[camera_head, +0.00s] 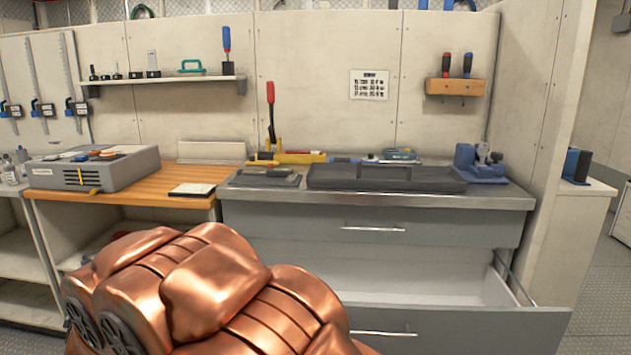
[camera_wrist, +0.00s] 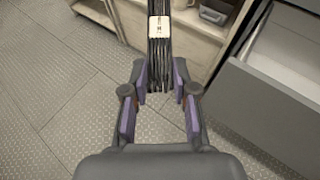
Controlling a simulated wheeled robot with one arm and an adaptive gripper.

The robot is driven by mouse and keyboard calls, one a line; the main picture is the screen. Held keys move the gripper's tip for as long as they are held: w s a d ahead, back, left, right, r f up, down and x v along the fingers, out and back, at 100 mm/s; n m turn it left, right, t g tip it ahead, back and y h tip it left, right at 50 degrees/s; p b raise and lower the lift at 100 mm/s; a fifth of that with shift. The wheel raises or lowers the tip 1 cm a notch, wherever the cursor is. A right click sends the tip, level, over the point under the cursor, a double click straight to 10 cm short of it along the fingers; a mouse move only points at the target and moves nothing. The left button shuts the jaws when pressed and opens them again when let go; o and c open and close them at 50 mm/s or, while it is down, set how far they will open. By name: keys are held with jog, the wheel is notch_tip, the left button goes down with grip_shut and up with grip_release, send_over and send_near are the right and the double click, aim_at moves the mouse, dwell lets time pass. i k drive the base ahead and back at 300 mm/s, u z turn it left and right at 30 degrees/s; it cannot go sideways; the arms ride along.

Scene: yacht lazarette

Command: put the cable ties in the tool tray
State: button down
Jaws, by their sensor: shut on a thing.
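The cable ties (camera_wrist: 158,62) are a bundle of thin black strips with a pale label band, seen in the wrist view. My gripper (camera_wrist: 160,88) is shut on the bundle, with its purple-padded fingers on either side of the strips. The bundle extends beyond the top edge of that view. The floor shows below it. A long dark grey tray with a centre handle, which looks like the tool tray (camera_head: 335,181), sits on the metal-edged worktop in the head view. My gripper and the ties are out of the head view, where my copper-coloured arm fills the lower left.
A lower drawer (camera_head: 420,275) stands open below the worktop, white and seemingly empty inside. A blue vise-like tool (camera_head: 480,165) is right of the tray, and a dark flat case (camera_head: 265,179) is left. A grey box (camera_head: 95,170) stands on the wooden bench.

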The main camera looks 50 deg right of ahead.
aim_at(357, 175)
jog(key=u, duration=1.75)
jog(key=k, duration=0.8)
jog(key=z, duration=1.8)
jog(key=i, duration=0.5)
jog(key=z, duration=0.05)
